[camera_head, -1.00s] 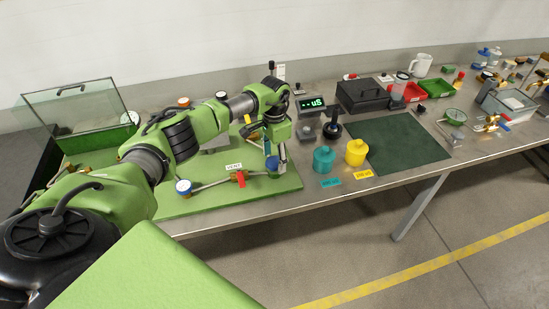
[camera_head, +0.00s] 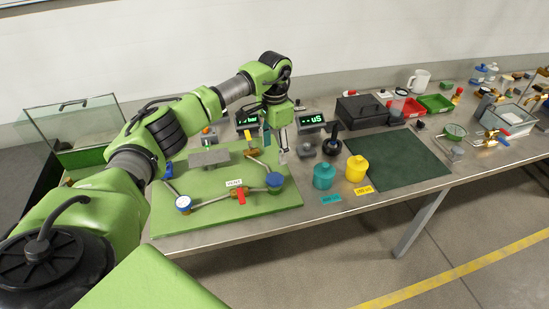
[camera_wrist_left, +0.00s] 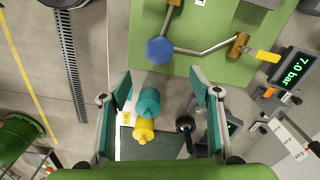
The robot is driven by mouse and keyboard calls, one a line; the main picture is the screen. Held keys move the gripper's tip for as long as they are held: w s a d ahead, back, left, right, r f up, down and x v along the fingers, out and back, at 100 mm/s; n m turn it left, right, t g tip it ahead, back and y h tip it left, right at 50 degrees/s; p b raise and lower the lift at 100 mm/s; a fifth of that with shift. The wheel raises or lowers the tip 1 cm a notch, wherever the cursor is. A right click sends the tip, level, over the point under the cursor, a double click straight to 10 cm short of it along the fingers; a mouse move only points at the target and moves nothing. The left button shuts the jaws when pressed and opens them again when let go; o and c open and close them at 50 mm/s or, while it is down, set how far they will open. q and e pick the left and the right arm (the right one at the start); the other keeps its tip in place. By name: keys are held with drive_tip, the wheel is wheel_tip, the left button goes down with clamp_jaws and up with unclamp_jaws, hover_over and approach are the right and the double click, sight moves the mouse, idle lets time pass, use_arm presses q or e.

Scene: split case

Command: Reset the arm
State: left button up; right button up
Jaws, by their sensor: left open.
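My left arm reaches in from the left in the head view. Its left gripper (camera_head: 283,155) hangs above the right back part of the green board (camera_head: 215,220), left of the dark plunger-like object (camera_head: 333,140). In the left wrist view the left gripper (camera_wrist_left: 166,85) has its two fingers wide apart with nothing held between them. The board carries pipes, a blue knob (camera_head: 274,181) and a red-handled valve (camera_head: 240,195). My right gripper is not in view.
A teal bottle (camera_head: 324,172) and a yellow bottle (camera_head: 356,168) stand right of the board. Small displays (camera_head: 311,119) stand behind, one reading 7.0 bar in the left wrist view (camera_wrist_left: 292,68). A dark green mat (camera_head: 405,158) lies clear at right.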

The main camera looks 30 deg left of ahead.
use_arm(q)
drive_tip(key=shift+r, duration=0.3)
